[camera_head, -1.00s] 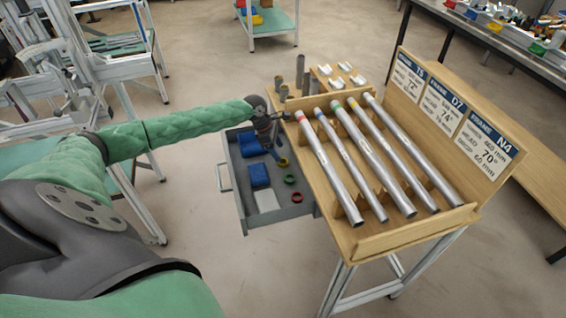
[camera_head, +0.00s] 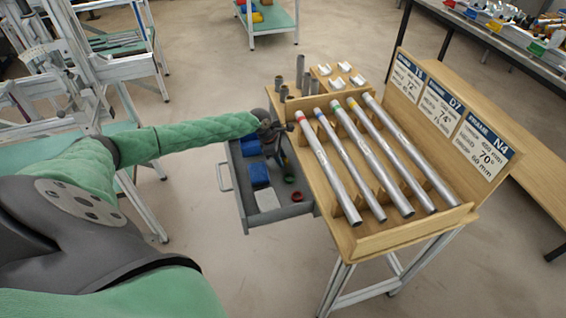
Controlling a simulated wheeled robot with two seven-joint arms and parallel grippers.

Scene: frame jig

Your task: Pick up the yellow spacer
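My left gripper (camera_head: 281,158) points down into the open grey drawer (camera_head: 292,212) at the side of the wooden bench. Its dark fingers are small and partly merged with the drawer, so I cannot tell whether they are open or shut. The yellow spacer does not show now; the gripper covers the spot where a yellow ring lay a second ago. I cannot tell whether the gripper touches it. A green ring (camera_head: 290,180) and a red ring (camera_head: 297,196) lie in the drawer in front of the gripper. My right gripper is not in view.
Blue blocks (camera_head: 260,174) and a pale grey block (camera_head: 267,199) lie in the drawer's left part. The wooden rack (camera_head: 408,238) beside it holds several metal tubes (camera_head: 370,150). Grey cylinders (camera_head: 300,72) stand at its back corner.

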